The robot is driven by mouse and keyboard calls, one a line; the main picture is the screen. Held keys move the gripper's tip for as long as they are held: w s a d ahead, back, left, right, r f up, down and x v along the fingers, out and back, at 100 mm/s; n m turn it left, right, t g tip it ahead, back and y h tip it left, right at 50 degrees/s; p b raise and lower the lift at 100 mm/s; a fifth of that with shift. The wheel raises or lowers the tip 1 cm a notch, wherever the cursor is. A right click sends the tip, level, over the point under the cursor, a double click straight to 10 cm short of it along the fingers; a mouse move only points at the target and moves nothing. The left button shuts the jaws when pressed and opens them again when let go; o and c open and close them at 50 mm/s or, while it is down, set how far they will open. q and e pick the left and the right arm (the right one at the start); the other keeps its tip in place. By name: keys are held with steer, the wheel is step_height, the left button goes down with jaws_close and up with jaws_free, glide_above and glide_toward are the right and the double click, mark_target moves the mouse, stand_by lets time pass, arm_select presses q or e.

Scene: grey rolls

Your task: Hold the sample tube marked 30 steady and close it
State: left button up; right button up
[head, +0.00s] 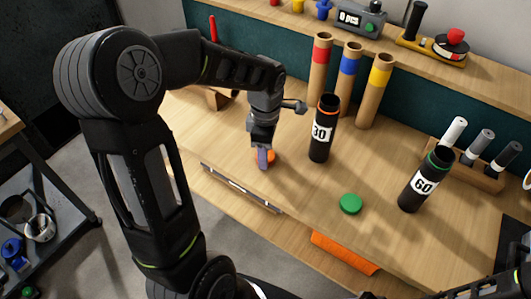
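The black tube marked 30 (321,134) stands upright on the wooden table. Its orange-rimmed top looks open, with no cap on it. An orange cap (271,155) shows to its left, partly hidden behind the fingers of my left gripper (263,158). That gripper points down at the cap, apart from the tube. I cannot tell whether its fingers are closed on the cap or only in front of it. My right gripper is not in view.
An open black tube marked 60 (419,185) stands at the right, with a green cap (350,203) lying left of it. Three cardboard tubes (345,80) stand behind tube 30. A wooden rack (480,175) holds several grey-toned cylinders. The table's front edge is near.

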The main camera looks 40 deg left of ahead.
arm_select(q)
step_height(320, 180, up, 10)
steer(key=shift+f, duration=0.2)
stand_by(0.7)
